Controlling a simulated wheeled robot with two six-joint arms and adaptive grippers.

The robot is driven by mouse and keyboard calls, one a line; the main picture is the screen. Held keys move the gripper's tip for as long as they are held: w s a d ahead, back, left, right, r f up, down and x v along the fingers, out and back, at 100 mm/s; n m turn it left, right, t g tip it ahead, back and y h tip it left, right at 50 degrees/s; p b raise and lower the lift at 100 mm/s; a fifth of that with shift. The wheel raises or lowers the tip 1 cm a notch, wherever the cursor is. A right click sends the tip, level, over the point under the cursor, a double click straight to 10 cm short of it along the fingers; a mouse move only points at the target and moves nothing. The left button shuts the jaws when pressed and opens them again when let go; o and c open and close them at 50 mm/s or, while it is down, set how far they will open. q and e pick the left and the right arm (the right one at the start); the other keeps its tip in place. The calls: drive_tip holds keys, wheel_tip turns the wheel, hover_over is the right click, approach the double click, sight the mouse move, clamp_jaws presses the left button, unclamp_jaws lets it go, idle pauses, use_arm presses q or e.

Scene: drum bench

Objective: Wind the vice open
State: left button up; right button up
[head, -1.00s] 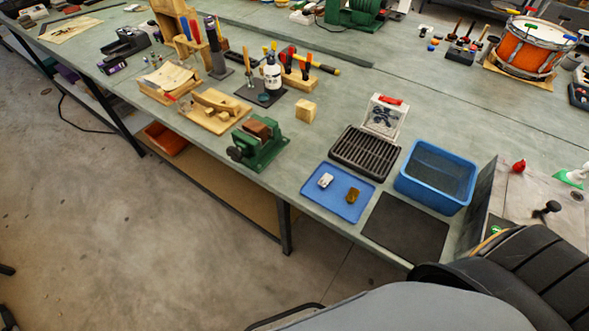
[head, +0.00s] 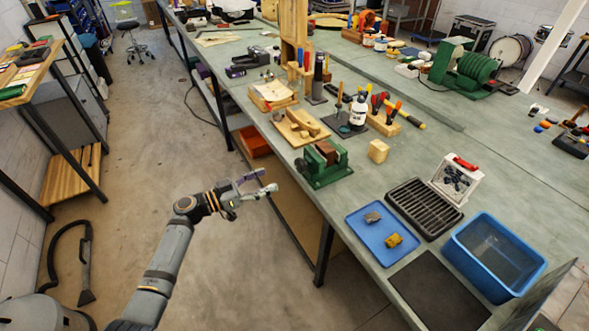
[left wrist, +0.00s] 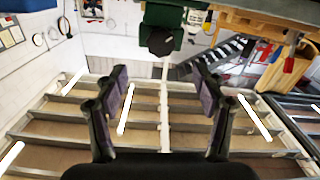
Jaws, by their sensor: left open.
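The green vice (head: 330,176) is at the bench's front edge, with a brown block (head: 327,152) between its jaws. Its dark round handle (head: 300,165) faces the aisle. My left gripper (head: 268,181) is open and empty in the air off the bench edge, left of the vice and apart from it. In the left wrist view the green vice (left wrist: 171,14) is at the top, and its dark knob (left wrist: 161,41) lies just beyond and between the spread fingertips (left wrist: 159,70). My right gripper is not in view.
A wooden board with a wooden piece (head: 300,127) lies behind the vice, and a wooden cube (head: 378,151) is right of it. A blue tray (head: 370,247), a black rack (head: 425,207) and a blue bin (head: 495,258) are nearer. The aisle floor (head: 180,130) is open.

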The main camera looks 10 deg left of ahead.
sight(298, 168)
use_arm(q)
drive_tip(key=p+x, duration=0.3)
drive_tip(key=x, duration=0.6)
drive_tip(key=shift+w+d, duration=0.25)
drive_tip(key=shift+w, duration=0.05)
drive_tip(key=shift+w+d, duration=0.2)
drive_tip(key=shift+d, duration=0.15)
drive_tip(key=shift+f, duration=0.1)
drive_tip(key=c, duration=1.2)
drive_tip(key=shift+o, duration=0.2)
